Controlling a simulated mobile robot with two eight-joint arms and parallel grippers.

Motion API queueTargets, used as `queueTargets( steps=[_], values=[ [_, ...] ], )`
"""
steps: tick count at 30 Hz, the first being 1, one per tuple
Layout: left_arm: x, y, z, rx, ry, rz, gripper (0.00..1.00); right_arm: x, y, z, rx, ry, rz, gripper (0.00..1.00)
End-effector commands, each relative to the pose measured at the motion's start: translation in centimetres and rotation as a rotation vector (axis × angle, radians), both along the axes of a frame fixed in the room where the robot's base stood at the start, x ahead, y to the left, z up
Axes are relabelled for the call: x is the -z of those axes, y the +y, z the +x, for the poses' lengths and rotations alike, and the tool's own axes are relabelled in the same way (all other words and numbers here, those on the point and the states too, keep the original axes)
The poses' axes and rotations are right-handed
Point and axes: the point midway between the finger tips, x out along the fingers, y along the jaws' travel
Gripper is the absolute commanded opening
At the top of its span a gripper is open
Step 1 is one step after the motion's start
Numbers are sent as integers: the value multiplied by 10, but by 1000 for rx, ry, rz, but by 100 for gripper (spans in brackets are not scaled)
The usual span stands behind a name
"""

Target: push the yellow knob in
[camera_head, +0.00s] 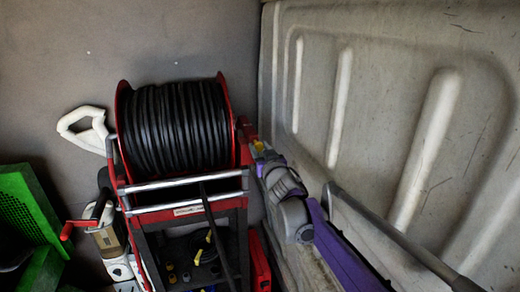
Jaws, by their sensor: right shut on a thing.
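The yellow knob (259,145) is a small yellow spot on the right side of the red reel frame (243,132), beside the drum of black cable (175,130). My right gripper (263,157) comes in from the lower right on a grey and purple arm. Its fingers are at the knob and shut on it; they and the grey wrist hide most of it. How far the knob sticks out cannot be seen. My left gripper is not in view.
A ribbed grey panel (385,65) fills the right side, close to my right arm. A grey bar (395,235) slants across the lower right. A white handle (83,130), a red crank handle (80,226) and a green crate (30,215) are at left.

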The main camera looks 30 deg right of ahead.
Motion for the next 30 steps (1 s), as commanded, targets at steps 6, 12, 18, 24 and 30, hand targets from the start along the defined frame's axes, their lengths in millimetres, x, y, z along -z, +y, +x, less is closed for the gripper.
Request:
queueTargets(
  steps=[6, 12, 18, 24, 30],
  values=[
    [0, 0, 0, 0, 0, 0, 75, 0, 0, 0, 0, 0, 0, 0],
    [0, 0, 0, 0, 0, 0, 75, 0, 0, 0, 0, 0, 0, 0],
    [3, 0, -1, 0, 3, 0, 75, 1, -2, 8, -1, 1, 0, 0],
    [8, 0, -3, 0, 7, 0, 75, 0, -6, 24, -1, 0, 0, 0],
    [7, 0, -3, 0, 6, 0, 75, -1, -6, 24, -1, -1, 0, 0]
  ],
)
